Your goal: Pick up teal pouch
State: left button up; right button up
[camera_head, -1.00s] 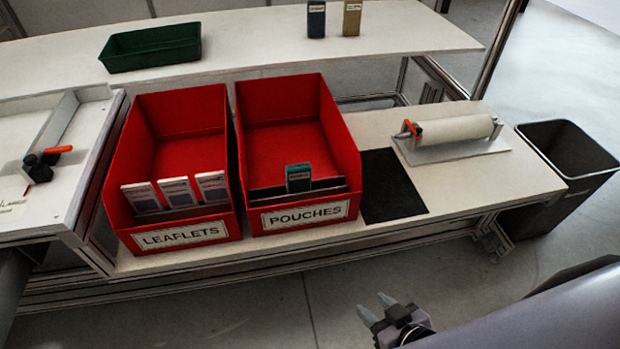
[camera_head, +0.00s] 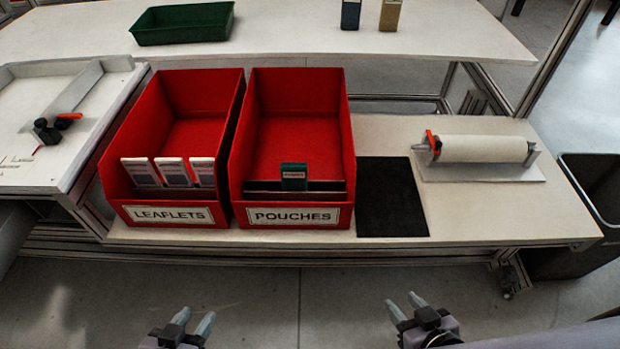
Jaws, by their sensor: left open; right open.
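The teal pouch (camera_head: 293,177) stands upright in the front of the red bin labelled POUCHES (camera_head: 342,140), at a dark divider (camera_head: 262,187). It has a pale label across its front, and its lower part is hidden by the divider and bin front. My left gripper (camera_head: 193,322) is open and empty at the bottom of the view, below and left of the pouches bin. My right gripper (camera_head: 405,304) is open and empty, below and right of that bin. Both are in front of the bench edge, apart from the pouch.
A red LEAFLETS bin (camera_head: 117,190) with several white-and-grey leaflets stands directly left. A black mat (camera_head: 390,197) and a roll on a holder (camera_head: 482,149) lie right. A green tray (camera_head: 183,24), blue pouch (camera_head: 350,14) and tan pouch (camera_head: 390,14) are on the back shelf.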

aim_at(293, 174)
jog(key=l, duration=0.4)
jog(key=i+l, duration=0.1)
jog(key=l, duration=0.3)
jog(key=i+l, duration=0.6)
jog(key=l, duration=0.1)
